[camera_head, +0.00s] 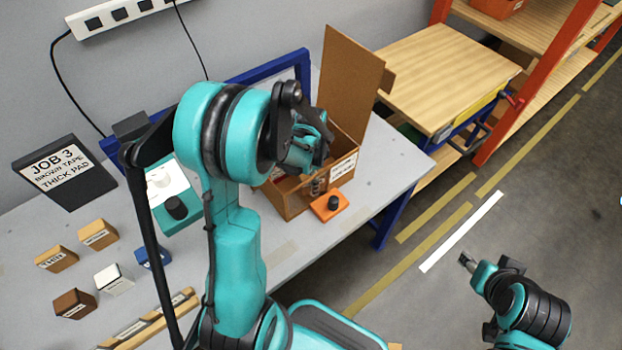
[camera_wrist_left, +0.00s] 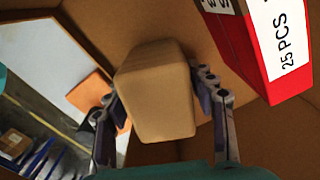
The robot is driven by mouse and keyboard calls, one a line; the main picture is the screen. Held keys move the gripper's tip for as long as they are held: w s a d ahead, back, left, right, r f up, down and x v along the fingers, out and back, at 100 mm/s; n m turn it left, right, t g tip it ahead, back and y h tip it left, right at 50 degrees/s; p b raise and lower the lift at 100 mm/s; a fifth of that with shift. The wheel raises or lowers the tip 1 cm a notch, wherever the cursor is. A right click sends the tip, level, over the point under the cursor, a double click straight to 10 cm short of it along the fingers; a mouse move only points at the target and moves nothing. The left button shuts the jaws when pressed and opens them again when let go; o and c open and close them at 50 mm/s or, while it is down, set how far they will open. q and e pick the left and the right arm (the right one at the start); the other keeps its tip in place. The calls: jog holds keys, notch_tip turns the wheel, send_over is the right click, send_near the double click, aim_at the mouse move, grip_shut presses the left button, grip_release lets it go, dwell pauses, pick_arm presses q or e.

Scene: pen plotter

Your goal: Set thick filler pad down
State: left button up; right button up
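The thick filler pad, a plain tan block (camera_wrist_left: 155,95), is between the two fingers of my left gripper (camera_wrist_left: 160,100) in the left wrist view. Both fingers appear to touch its sides. The pad is inside the open cardboard box (camera_head: 287,200), where a red carton marked "25 PCS" (camera_wrist_left: 262,45) stands to its right. Whether the pad touches the box floor cannot be told. In the head view my left gripper (camera_head: 312,178) reaches into the box and hides the pad. My right gripper (camera_head: 467,262) is away over the floor, too small to read.
An orange pad with a black knob (camera_head: 330,204) lies on the grey table (camera_head: 375,165) by the box. Several labelled blocks (camera_head: 75,303), a job sign (camera_head: 62,168) and a teal-and-white device (camera_head: 172,190) stand at left. A wooden bench (camera_head: 450,75) is behind.

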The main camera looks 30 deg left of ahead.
pick_arm(q)
jog(key=shift+r, duration=0.25)
notch_tip(320, 180, up, 12)
jog(key=p, duration=0.4)
jog(key=shift+p, duration=0.4)
jog(key=shift+f, duration=0.1)
